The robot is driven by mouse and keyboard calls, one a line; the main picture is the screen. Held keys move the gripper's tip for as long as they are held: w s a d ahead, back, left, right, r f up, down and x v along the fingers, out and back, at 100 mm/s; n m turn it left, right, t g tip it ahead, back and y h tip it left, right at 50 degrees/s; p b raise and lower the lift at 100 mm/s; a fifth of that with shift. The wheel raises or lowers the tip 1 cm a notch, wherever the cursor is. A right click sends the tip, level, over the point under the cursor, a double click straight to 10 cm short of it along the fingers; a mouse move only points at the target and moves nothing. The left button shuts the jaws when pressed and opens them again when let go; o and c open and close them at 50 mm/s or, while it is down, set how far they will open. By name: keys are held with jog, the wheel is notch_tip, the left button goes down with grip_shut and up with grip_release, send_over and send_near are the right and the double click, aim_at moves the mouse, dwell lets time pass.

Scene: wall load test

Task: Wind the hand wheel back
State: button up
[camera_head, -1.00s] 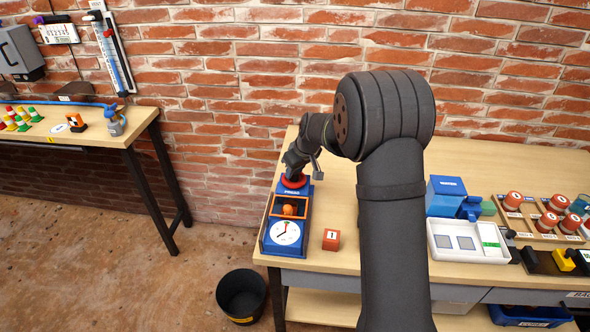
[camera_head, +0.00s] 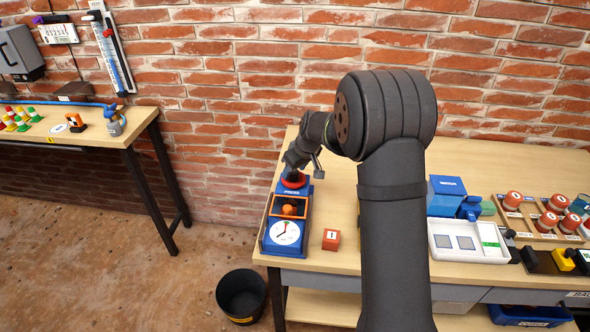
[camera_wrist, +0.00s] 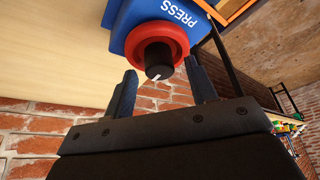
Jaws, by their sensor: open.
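The red hand wheel (camera_head: 294,181) sits on top of the blue press (camera_head: 284,234) at the left end of the bench. In the wrist view the red wheel (camera_wrist: 157,47) has a black hub or knob (camera_wrist: 158,66) with a white mark, and the blue housing reads PRESS. My gripper (camera_wrist: 160,85) is open, its two fingers on either side of the black knob with visible space around it. In the head view my gripper (camera_head: 300,165) is just above the wheel, and its fingers are hard to make out. The press has an orange-framed window with an orange object (camera_head: 290,210) and a white dial (camera_head: 285,232).
A red cube (camera_head: 331,240) marked 1 stands right of the press. A white tray (camera_head: 440,253), blue box (camera_head: 446,194) and several red cylinders stand farther right. A black bucket (camera_head: 241,296) is on the floor. A second bench (camera_head: 140,118) is at the left.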

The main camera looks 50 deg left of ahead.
jog(key=v, duration=1.7)
jog(key=shift+f, duration=0.15)
jog(key=x, duration=1.7)
jog(key=shift+a+f, duration=0.1)
